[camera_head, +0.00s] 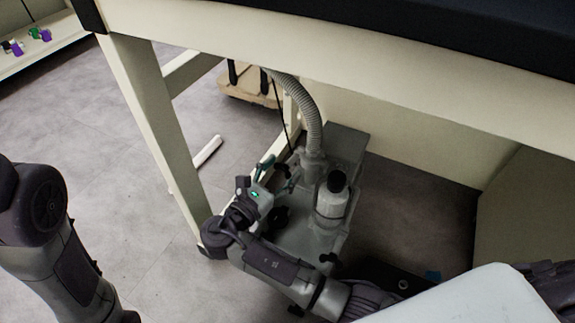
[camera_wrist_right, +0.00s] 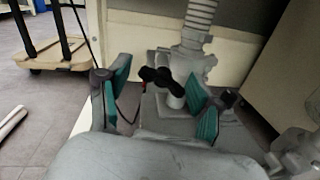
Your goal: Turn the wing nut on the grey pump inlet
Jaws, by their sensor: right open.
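The grey pump (camera_head: 305,235) sits on the floor under the table, with a ribbed grey hose (camera_head: 309,110) rising from its inlet. In the right wrist view the black wing nut (camera_wrist_right: 156,79) shows in front of the pump inlet, below the hose (camera_wrist_right: 199,20). My right gripper (camera_head: 277,177) is at the inlet with teal finger pads apart. In the right wrist view the open gripper (camera_wrist_right: 160,98) has one pad on each side of the wing nut, with visible gaps; nothing is held. My left arm shows at the left, its gripper out of view.
The table's pale leg (camera_head: 150,110) and front beam (camera_head: 330,55) stand close to my right arm. A wooden cart (camera_head: 250,90) is behind, and a white bar (camera_head: 208,151) lies on the floor.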

